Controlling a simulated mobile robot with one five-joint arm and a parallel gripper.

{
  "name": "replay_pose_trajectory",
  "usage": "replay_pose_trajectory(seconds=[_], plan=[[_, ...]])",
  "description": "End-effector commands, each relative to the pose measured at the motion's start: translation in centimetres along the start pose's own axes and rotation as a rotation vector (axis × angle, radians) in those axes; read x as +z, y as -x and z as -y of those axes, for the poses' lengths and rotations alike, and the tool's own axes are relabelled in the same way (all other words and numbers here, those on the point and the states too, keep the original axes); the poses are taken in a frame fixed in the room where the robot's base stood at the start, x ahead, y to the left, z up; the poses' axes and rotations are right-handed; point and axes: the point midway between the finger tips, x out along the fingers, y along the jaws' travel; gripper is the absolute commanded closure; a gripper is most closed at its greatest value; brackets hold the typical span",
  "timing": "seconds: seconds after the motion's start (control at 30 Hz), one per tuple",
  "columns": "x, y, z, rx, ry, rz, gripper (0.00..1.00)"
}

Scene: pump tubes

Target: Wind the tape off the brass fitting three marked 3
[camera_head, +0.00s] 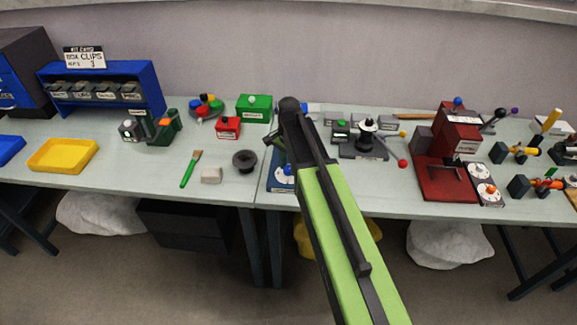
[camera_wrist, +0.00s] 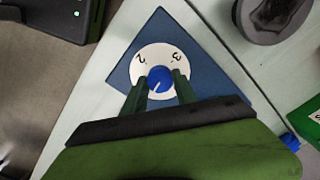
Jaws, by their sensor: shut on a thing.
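Brass-coloured fittings (camera_head: 519,153) sit in dark holders at the far right of the bench in the head view. A lower orange one (camera_head: 548,184) has a green piece on it. I cannot read a 3 on any of them or make out tape for sure. In the wrist view, my gripper (camera_wrist: 160,82) is shut on a blue knob (camera_wrist: 159,76). The knob sits on a white dial (camera_wrist: 158,57) with the figures 2 and 3, on a blue plate (camera_wrist: 200,60). In the head view, my arm hides most of that plate (camera_head: 281,183).
The plate is near the bench's front edge.

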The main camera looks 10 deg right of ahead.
Motion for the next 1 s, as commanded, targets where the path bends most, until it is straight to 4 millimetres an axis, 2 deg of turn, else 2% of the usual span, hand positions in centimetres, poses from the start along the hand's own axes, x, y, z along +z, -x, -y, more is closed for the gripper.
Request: replay_pose_trajectory(seconds=[1.0], plan=[[0.17,-0.04,-0.01,0.001,0.951,0.003,1.00]])
